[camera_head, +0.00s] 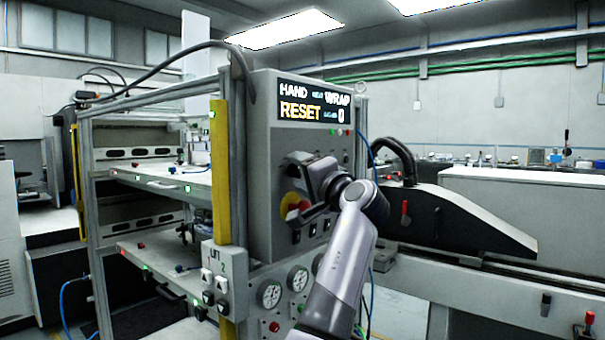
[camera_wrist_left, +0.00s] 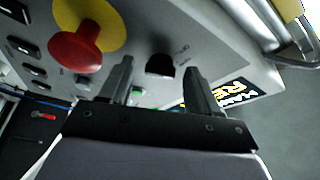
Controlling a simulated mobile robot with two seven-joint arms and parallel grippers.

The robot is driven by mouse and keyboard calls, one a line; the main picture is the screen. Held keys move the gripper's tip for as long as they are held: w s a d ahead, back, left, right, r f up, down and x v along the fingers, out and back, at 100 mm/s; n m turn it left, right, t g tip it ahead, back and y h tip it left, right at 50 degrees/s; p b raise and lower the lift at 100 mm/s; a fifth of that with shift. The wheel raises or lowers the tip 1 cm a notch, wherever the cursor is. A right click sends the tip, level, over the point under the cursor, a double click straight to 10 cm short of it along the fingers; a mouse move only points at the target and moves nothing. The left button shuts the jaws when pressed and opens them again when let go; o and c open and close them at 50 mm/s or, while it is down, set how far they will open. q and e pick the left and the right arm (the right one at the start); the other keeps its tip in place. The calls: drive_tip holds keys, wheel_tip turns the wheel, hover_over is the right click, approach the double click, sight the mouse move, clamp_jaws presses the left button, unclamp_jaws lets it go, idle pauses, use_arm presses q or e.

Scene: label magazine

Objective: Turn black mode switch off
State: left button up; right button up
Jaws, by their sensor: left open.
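A black knob (camera_wrist_left: 160,65), which looks like the mode switch, sits on the grey control panel in the left wrist view. It lies between and just beyond the fingertips of my left gripper (camera_wrist_left: 157,68), and I see no clear contact. The fingers are apart and hold nothing. In the head view my left gripper (camera_head: 296,187) is in front of the panel face (camera_head: 263,133) and hides the knob. The lettering beside the knob is too small to read. My right gripper is not in view.
A red mushroom button (camera_wrist_left: 75,50) on a yellow ring is close beside the knob; part of it shows in the head view (camera_head: 290,207). Several black rocker switches (camera_wrist_left: 22,45) are further left. A lit display (camera_head: 315,103) tops the panel. Gauges (camera_head: 270,293) sit below.

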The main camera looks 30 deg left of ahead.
use_arm(q)
drive_tip(key=c, duration=1)
drive_tip(key=shift+c, duration=0.2)
drive_tip(key=shift+f, duration=0.1)
drive_tip(key=shift+n+b, duration=0.3)
drive_tip(key=shift+n, duration=0.2)
drive_tip(key=n, duration=0.1)
drive_tip(key=n+y+b, duration=0.1)
drive_tip(key=n, duration=0.1)
drive_tip(key=shift+w+f+y+b, duration=0.1)
drive_tip(key=shift+f+y+b, duration=0.05)
drive_tip(key=shift+y+b, duration=0.15)
drive_tip(key=n+g+y, duration=0.1)
drive_tip(key=n, duration=0.3)
drive_tip(key=shift+w+g+b, duration=0.1)
drive_tip(key=shift+g+b, duration=0.2)
drive_tip(key=shift+g, duration=0.1)
drive_tip(key=shift+n+g+y, duration=0.5)
drive_tip(key=shift+n+y, duration=0.1)
drive_tip(key=shift+n, duration=1.2)
